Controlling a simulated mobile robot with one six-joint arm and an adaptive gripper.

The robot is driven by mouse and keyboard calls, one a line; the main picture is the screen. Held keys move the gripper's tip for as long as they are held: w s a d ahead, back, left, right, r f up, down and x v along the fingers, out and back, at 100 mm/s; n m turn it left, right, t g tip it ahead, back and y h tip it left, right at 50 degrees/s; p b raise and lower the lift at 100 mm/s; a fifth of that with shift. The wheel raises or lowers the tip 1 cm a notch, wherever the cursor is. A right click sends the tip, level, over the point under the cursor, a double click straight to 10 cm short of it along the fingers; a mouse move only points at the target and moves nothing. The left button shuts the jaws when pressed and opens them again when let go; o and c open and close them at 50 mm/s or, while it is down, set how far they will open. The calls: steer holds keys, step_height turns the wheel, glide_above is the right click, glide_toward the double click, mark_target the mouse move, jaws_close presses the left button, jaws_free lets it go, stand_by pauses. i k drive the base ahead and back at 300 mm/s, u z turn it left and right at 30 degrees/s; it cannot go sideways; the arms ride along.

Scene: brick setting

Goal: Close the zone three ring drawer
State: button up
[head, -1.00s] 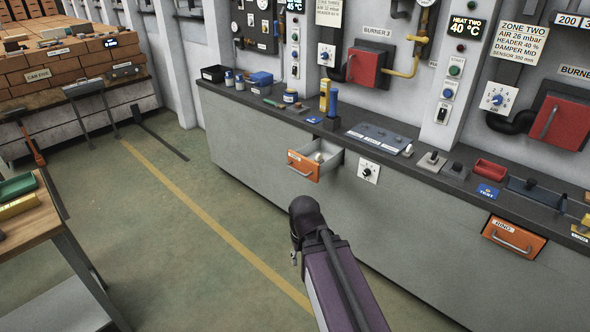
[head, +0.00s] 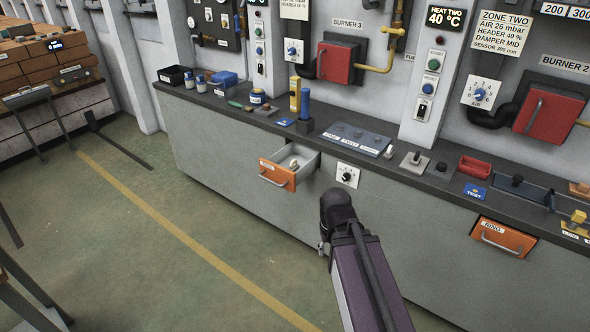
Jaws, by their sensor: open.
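An orange-fronted drawer (head: 273,177) in the grey counter stands pulled out, below the Burner 3 panel. Its white label is too small to read. Its inside shows, with a small pale object (head: 293,164) in it. A metal handle runs across its front. My arm reaches in from the bottom, and its dark wrist is right of and nearer than the drawer. Only a small metallic bit of my gripper (head: 323,248) shows below the wrist; the rest is hidden. It appears apart from the drawer and empty.
Another orange drawer (head: 502,238), labelled RING, sits flush at the right below Burner 2. A knob plate (head: 347,175) is just right of the open drawer. The dark worktop (head: 400,175) carries several small items. The green floor (head: 150,260) in front of the counter is clear.

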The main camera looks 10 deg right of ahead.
mark_target(274, 170)
steer(key=z, duration=0.45)
steer(key=i, duration=1)
steer(key=u, duration=0.6)
steer(key=i, duration=0.55)
steer(key=u, duration=0.85)
steer(key=k, duration=1.1)
steer(key=u, duration=0.05)
